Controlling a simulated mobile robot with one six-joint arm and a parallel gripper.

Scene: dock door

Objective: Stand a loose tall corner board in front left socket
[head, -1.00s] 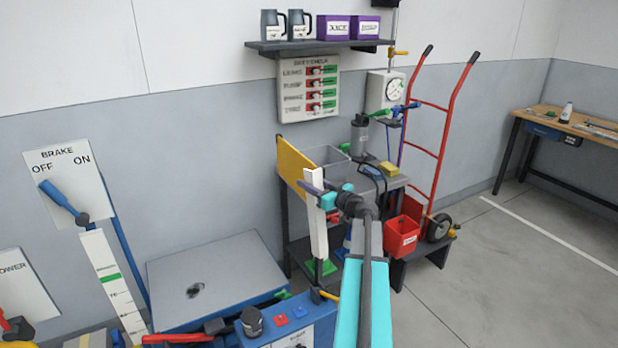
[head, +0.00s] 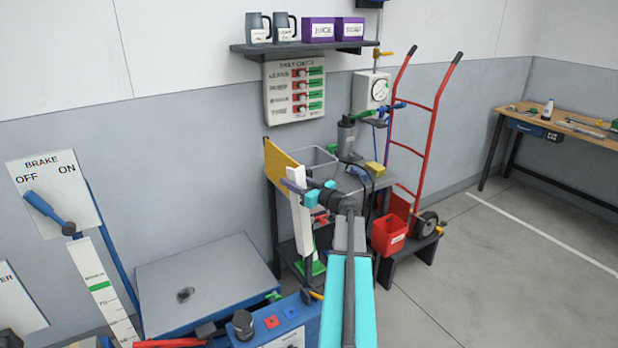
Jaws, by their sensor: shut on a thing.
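My gripper (head: 307,192) is shut on a tall white corner board (head: 301,230) near its upper end. The board hangs almost upright, slightly tilted, in front of the grey cart. A yellow panel (head: 279,166) stands just behind it and overlaps it in the picture. The board's lower end is near a green piece (head: 314,268) on the cart's lower level, and I cannot tell if they touch. I cannot make out the front left socket.
A grey cart (head: 352,183) with a clear bin stands against the wall. A red hand truck (head: 427,150) and red bin (head: 389,235) are to its right. A blue lift table with a grey top (head: 225,275) is at the left. Floor at right is clear.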

